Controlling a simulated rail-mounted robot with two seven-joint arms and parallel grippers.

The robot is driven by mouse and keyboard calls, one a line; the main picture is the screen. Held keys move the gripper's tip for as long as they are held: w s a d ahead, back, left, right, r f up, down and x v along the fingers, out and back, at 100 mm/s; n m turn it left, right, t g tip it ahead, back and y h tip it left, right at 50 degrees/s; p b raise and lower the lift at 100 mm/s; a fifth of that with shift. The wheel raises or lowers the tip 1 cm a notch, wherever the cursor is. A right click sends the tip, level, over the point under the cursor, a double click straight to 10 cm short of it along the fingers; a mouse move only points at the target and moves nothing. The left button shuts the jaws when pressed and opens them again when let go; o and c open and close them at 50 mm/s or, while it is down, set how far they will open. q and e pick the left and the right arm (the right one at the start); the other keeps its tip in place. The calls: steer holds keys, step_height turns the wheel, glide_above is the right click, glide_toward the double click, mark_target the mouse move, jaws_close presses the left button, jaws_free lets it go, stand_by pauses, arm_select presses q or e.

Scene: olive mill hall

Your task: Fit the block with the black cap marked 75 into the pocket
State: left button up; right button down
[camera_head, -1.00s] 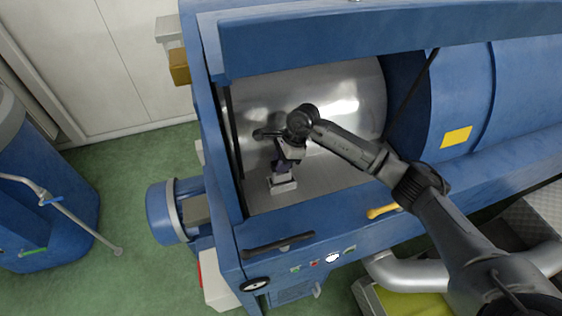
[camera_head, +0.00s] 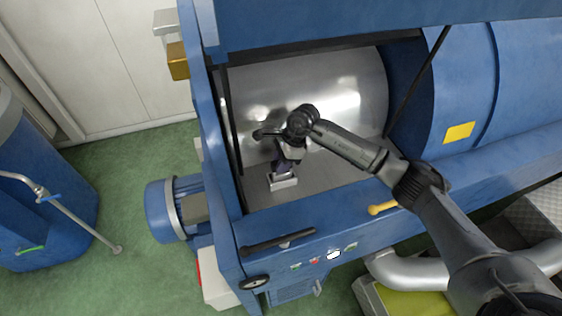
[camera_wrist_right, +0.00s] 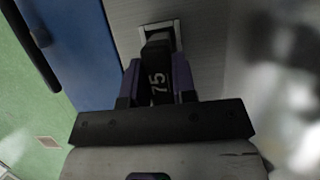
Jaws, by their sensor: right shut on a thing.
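The block with the black cap marked 75 (camera_wrist_right: 157,85) shows in the right wrist view, between the fingers of my right gripper (camera_wrist_right: 158,80). My right gripper (camera_head: 286,168) is shut on the block in the head view, inside the open blue machine. The pocket is a pale rectangular frame (camera_head: 284,183) just below the gripper; it also shows in the right wrist view (camera_wrist_right: 179,35), at the far end of the block. The block's lower end is hidden, so I cannot tell whether it is inside the pocket. My left gripper is not in view.
The blue machine's front wall (camera_head: 330,210) and raised lid (camera_head: 370,25) bound the opening around my right arm. The shiny metal drum (camera_head: 345,85) lies behind the gripper. A yellow handle (camera_head: 382,208) sits on the front wall near my arm.

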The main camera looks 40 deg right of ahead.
steer(key=shift+f+b, duration=0.6)
steer(key=shift+f, duration=0.1)
steer(key=c, duration=1)
jaws_free()
steer(key=shift+c, duration=0.2)
steer(key=shift+o, duration=1)
steer(key=shift+f, duration=0.1)
steer(key=shift+d+r, duration=0.2)
steer(key=shift+r, duration=0.25)
steer(key=b+v, duration=0.3)
steer(key=v, duration=1)
steer(key=shift+d, duration=0.1)
